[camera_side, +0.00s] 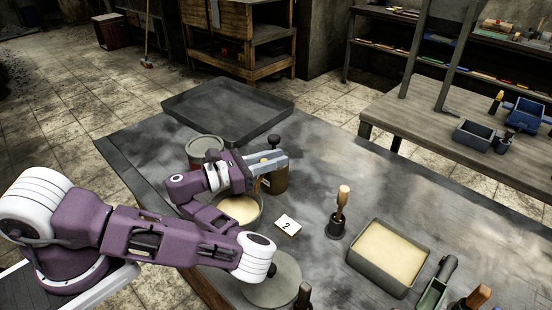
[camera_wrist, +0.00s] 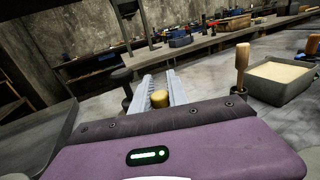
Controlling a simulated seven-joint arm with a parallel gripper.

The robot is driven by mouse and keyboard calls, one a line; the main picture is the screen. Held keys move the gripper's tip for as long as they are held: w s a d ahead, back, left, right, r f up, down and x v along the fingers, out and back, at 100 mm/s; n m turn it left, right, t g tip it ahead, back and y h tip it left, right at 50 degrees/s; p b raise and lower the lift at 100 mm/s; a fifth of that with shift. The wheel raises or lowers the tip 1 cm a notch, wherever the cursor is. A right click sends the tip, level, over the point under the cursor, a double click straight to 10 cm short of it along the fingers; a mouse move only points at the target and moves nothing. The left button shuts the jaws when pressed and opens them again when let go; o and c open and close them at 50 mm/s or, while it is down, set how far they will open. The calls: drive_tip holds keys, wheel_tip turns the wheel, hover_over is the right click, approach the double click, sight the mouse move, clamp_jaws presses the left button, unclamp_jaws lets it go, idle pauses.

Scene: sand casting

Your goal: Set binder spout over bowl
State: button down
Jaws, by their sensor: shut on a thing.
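My gripper (camera_side: 268,161) is shut on the binder container, an olive-brown can (camera_side: 279,181) that looks roughly upright. A dark knob (camera_side: 273,141) shows just behind the fingers. In the wrist view my gripper's pale fingers (camera_wrist: 163,88) point away from the camera, with a gold-coloured cylinder (camera_wrist: 160,99) between them. The round metal bowl (camera_side: 240,210) holds pale sand and stands just left of and nearer than the can, partly hidden by my arm. I cannot make out the spout or whether it is over the bowl.
A card marked 2 (camera_side: 288,226) lies right of the bowl. A wooden-handled tool (camera_side: 340,212) and a sand-filled box (camera_side: 388,258) stand further right. A round disc (camera_side: 272,284) lies in front. A lidded can (camera_side: 205,146) and large dark tray (camera_side: 228,106) are behind.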

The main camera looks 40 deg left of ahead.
drive_tip(key=shift+a+r, duration=0.1)
drive_tip(key=c, duration=1.3)
unclamp_jaws()
drive_tip(key=shift+w, duration=0.1)
